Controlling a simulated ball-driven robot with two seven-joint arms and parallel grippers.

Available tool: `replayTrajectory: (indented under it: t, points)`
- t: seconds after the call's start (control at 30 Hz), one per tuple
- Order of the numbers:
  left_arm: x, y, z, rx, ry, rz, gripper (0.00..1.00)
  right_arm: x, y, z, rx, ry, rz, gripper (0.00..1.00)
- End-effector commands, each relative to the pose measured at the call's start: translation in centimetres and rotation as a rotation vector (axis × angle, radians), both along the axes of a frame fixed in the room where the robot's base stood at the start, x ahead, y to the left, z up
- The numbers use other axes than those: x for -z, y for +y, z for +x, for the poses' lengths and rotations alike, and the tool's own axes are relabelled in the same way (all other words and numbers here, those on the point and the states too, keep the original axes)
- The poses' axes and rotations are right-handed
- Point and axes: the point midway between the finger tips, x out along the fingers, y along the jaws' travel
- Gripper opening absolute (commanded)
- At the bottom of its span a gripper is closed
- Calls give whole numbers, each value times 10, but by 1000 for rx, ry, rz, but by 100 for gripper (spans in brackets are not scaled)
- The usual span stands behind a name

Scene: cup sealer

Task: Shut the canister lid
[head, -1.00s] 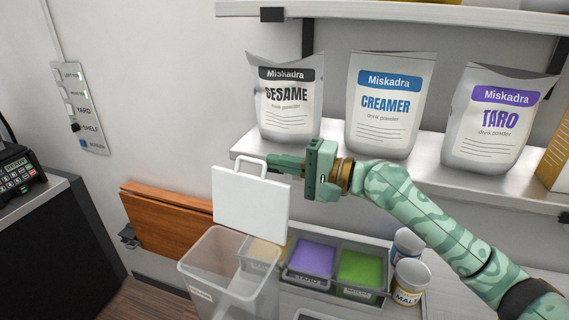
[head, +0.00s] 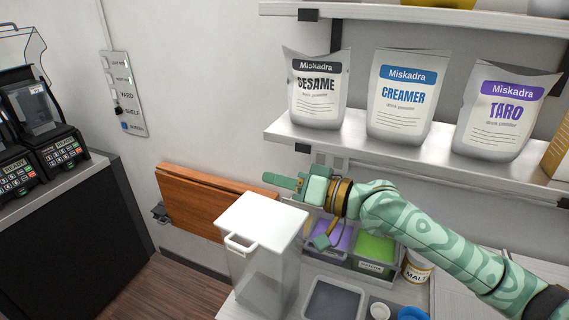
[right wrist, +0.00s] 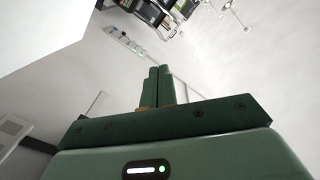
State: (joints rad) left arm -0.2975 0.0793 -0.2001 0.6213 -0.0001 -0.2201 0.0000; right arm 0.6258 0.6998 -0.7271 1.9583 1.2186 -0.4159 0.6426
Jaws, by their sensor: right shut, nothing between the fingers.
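The canister (head: 268,278) is a tall, clear square bin at the counter's left end. Its white lid (head: 268,217) lies across the top and looks level. The lid's loop handle (head: 240,244) is on the near side. My right gripper (head: 272,180) is behind and above the lid's far edge, its fingers pointing left. The fingers are shut together and empty, as the right wrist view (right wrist: 158,86) also shows. I cannot tell whether the gripper touches the lid. My left gripper is not in view.
A shelf (head: 370,155) with sesame, creamer and taro bags is above my right arm. Purple (head: 335,236) and green (head: 375,250) powder bins and a malt can (head: 417,266) stand right of the canister. A folded wooden board (head: 205,200) is on the wall behind.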

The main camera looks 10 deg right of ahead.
Motion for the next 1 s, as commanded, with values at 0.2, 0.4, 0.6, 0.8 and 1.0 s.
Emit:
replayTrajectory:
  t: [0.2,0.4,0.6,0.8,1.0]
  points:
    - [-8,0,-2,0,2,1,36,21,14,-17,-2,-154,-129,0]
    - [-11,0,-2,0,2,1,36,46,27,-33,-2,-300,-250,0]
    - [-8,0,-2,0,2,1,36,73,37,-44,-1,-438,-364,0]
    - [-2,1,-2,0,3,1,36,97,42,-51,-1,-549,-458,0]
    - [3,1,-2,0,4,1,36,112,45,-54,0,-626,-520,0]
